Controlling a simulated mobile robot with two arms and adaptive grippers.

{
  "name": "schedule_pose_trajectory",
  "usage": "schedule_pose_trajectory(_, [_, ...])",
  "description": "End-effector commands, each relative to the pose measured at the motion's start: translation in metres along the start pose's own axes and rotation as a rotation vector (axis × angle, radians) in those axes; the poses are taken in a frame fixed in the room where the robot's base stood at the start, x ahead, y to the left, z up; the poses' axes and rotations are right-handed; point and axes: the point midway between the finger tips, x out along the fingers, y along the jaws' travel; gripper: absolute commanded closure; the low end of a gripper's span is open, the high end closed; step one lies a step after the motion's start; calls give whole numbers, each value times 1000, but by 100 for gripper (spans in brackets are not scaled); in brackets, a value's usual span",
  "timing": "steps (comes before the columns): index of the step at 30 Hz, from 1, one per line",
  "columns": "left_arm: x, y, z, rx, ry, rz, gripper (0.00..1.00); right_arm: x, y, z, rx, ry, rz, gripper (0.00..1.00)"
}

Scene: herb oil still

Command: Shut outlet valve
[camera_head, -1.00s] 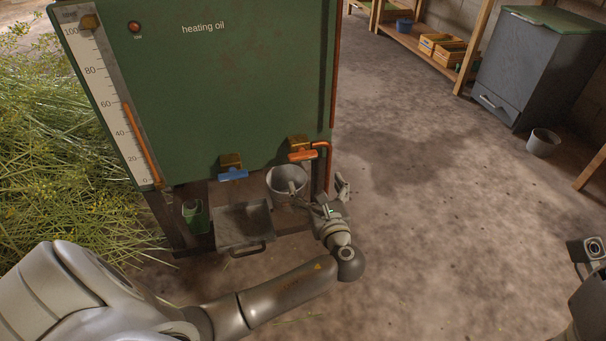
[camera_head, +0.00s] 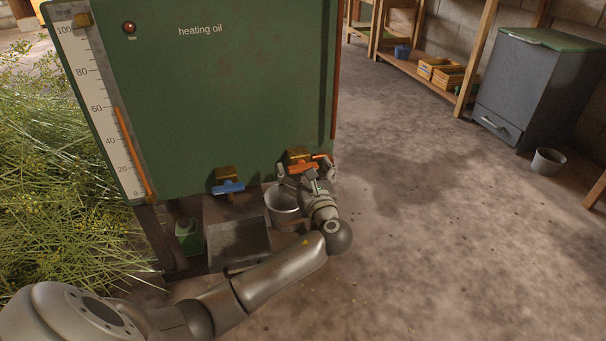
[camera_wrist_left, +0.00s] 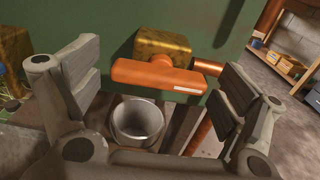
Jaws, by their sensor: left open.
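The orange valve handle (camera_head: 303,167) sits on a brass valve body (camera_head: 299,154) low on the green tank's front, at its right side. In the left wrist view the orange handle (camera_wrist_left: 155,76) lies crosswise, with a small white label too small to read. A blue valve handle (camera_head: 228,187) is farther left, also roughly crosswise. My left gripper (camera_head: 306,172) is open just in front of the orange handle. In the left wrist view, its fingers (camera_wrist_left: 160,80) stand on either side of the handle, with visible gaps. My right gripper is not in view.
A metal bucket (camera_head: 283,206) stands below the orange valve, beside a grey tray (camera_head: 238,238) and a small green container (camera_head: 189,238). A copper pipe (camera_wrist_left: 208,67) runs right from the valve. Open floor (camera_head: 440,240) lies to the right.

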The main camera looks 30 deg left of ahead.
Motion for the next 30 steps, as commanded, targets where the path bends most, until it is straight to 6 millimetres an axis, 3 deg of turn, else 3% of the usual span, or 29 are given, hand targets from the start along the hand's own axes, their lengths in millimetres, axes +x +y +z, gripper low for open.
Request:
schedule_pose_trajectory(12, [6, 0, 1, 0, 0, -1, 8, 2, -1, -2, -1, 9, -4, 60])
schedule_pose_trajectory(22, [6, 0, 0, 0, 0, -1, 51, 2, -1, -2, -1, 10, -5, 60])
schedule_pose_trajectory(30, [6, 0, 1, -23, 1, -2, 53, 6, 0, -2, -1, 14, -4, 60])
